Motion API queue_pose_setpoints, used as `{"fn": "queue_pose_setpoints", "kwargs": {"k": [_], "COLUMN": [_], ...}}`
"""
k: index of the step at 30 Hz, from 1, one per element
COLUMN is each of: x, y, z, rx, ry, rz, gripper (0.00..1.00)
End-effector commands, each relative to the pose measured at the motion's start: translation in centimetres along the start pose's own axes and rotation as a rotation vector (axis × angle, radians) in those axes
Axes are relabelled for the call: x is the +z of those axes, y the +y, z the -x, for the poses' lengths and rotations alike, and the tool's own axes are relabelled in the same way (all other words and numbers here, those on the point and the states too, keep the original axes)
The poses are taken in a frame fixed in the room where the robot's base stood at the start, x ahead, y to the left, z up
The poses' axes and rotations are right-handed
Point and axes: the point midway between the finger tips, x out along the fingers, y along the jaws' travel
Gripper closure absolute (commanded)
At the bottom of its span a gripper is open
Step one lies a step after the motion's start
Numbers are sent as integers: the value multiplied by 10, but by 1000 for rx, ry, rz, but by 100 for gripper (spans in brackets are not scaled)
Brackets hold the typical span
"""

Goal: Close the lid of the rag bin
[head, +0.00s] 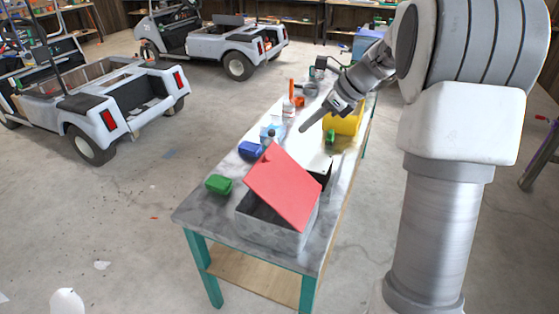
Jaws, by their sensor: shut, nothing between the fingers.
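The rag bin (270,232) is a grey box near the front end of the workbench. Its red lid (285,187) is raised and tilted, with a dark opening showing beneath its left and front side. My gripper (302,130) is shut and empty. It is in the air over the bench, above and beyond the lid in the picture, and appears apart from it. The inside of the bin is mostly dark, so its contents cannot be made out.
The workbench (205,207) holds a green item (218,184), a blue item (250,151), a yellow container (345,122), a dark box behind the lid, and a bottle (289,104). Carts stand at the left and back. The floor (140,230) left of the bench is mostly clear.

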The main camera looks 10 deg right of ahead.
Motion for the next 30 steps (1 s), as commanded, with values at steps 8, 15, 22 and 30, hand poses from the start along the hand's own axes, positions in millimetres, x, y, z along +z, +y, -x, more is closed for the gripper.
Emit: {"fn": "queue_pose_setpoints", "kwargs": {"k": [8, 15, 22, 30], "x": [-1, -1, -1, 0], "y": [1, 0, 0, 0], "z": [-33, -86, -123, -139], "rx": [5, 4, 3, 1], "ry": [1, 1, 1, 0], "rz": [0, -1, 0, 0], "gripper": [100, 100, 100, 100]}}
